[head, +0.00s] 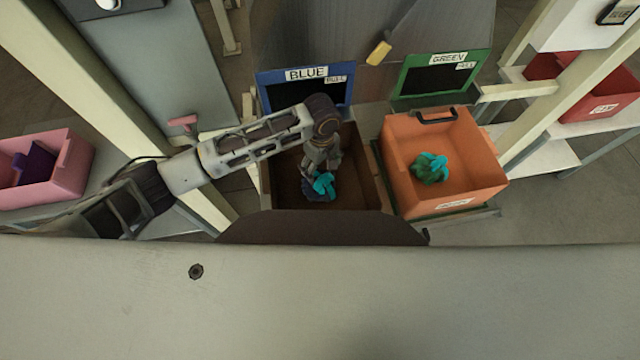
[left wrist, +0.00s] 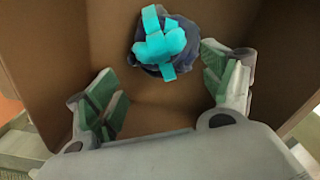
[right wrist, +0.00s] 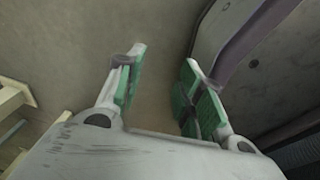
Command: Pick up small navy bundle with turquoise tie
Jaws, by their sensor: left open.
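The small navy bundle with the turquoise tie (head: 322,188) lies in the brown box under the blue sign. It also shows in the left wrist view (left wrist: 160,45), on the box floor, with its tie facing up. My left gripper (head: 323,165) reaches down into that box, above the bundle and partly covering it. In the left wrist view its green-padded fingers (left wrist: 165,90) are spread wide, with the bundle beyond the gap between them and nothing held. My right gripper (right wrist: 160,85) shows only in its own wrist view, with its fingers apart and empty.
The brown box's walls (head: 368,165) surround my left gripper closely. An orange bin (head: 475,185) to the right holds a green bundle with a turquoise tie (head: 431,169). A pink bin (head: 70,170) stands far left, and a red bin (head: 600,100) far right.

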